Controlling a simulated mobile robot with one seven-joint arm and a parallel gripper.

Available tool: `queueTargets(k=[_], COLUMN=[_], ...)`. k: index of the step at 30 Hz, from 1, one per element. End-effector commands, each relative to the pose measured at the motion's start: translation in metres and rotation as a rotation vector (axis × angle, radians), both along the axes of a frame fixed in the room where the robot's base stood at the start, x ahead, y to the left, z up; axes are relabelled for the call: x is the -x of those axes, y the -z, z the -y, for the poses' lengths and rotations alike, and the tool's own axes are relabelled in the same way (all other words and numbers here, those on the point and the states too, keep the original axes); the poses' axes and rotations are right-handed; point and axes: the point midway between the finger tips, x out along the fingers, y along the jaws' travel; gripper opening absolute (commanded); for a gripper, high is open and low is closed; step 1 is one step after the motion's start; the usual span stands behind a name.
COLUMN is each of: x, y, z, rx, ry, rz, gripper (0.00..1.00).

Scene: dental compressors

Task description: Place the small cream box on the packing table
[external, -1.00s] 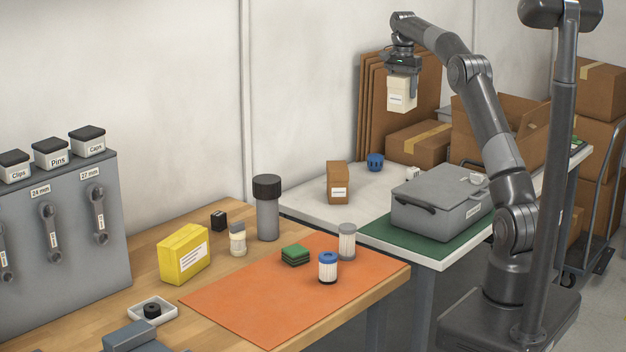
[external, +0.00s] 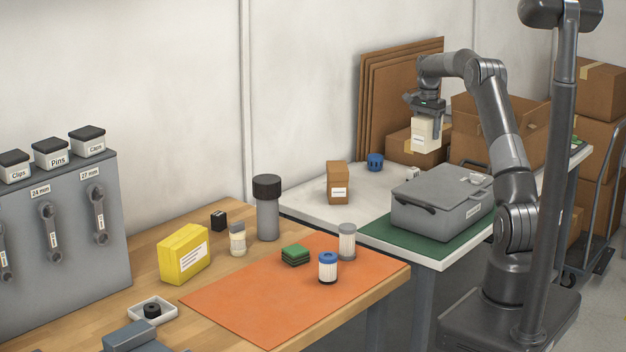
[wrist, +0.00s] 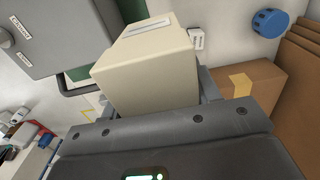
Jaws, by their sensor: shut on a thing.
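The small cream box (external: 424,135) is held upright in my gripper (external: 428,122), which is shut on it. The box hangs in the air above the far part of the white packing table (external: 308,203), behind the grey case. In the wrist view the cream box (wrist: 150,68) fills the middle, with a pale label on it. Its underside and whatever lies directly below it are partly hidden.
A grey case (external: 440,203) lies on a green mat (external: 392,237) on the packing table. A small brown box (external: 338,182), a blue cap-like part (external: 375,162) and a taped carton (external: 405,147) stand nearby. Bare white surface shows between the brown box and the case.

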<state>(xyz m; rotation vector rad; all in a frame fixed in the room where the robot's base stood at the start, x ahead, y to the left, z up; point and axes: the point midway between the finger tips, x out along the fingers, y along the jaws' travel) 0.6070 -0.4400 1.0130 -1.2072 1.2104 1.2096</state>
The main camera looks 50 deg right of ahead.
Motion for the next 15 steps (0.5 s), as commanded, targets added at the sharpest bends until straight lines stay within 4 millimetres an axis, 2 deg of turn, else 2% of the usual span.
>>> queueTargets(k=[1,3,7,15], x=[0.001,0.0,-0.008,-0.058], y=[0.012,0.023,0.037,0.073], z=[0.0,0.0,-0.005,-0.035], rx=[-0.002,-0.001,0.0,-0.002], ry=[0.0,-0.001,-0.002,-0.004], rz=[-0.002,0.0,0.002,0.002], gripper=[0.3,0.3,0.3,0.3])
